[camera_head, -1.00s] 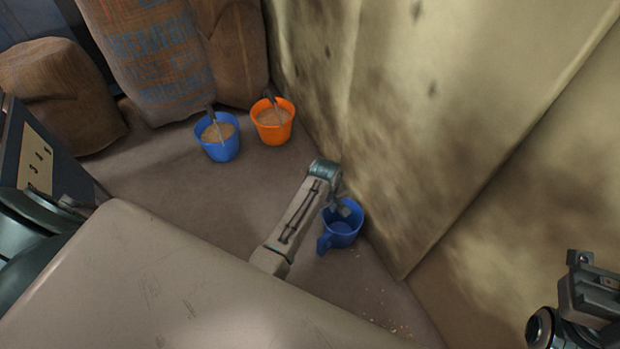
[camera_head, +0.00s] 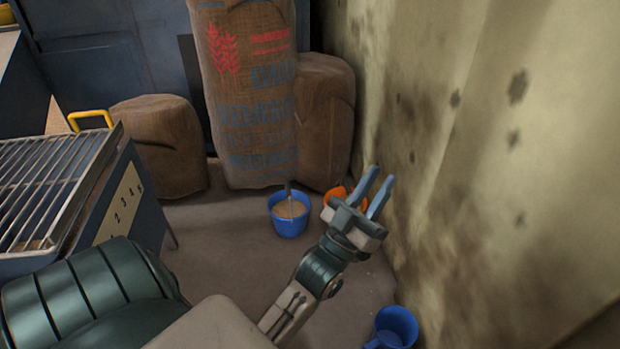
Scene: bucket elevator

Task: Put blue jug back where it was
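The blue jug (camera_head: 395,324) stands on the floor close to the wall, at the bottom of the head view. Its handle points left, and its lower part is cut off by the picture edge. My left gripper (camera_head: 379,178) is raised above and beyond the jug, clear of it. Its two fingers are spread with a gap and nothing between them. My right gripper is out of view.
A blue bucket of grain (camera_head: 290,226) stands on the floor, with an orange bucket (camera_head: 336,192) partly hidden behind my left gripper. Sacks (camera_head: 248,100) stand behind. A metal grate (camera_head: 35,190) is left; the wall (camera_head: 470,170) bounds the right.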

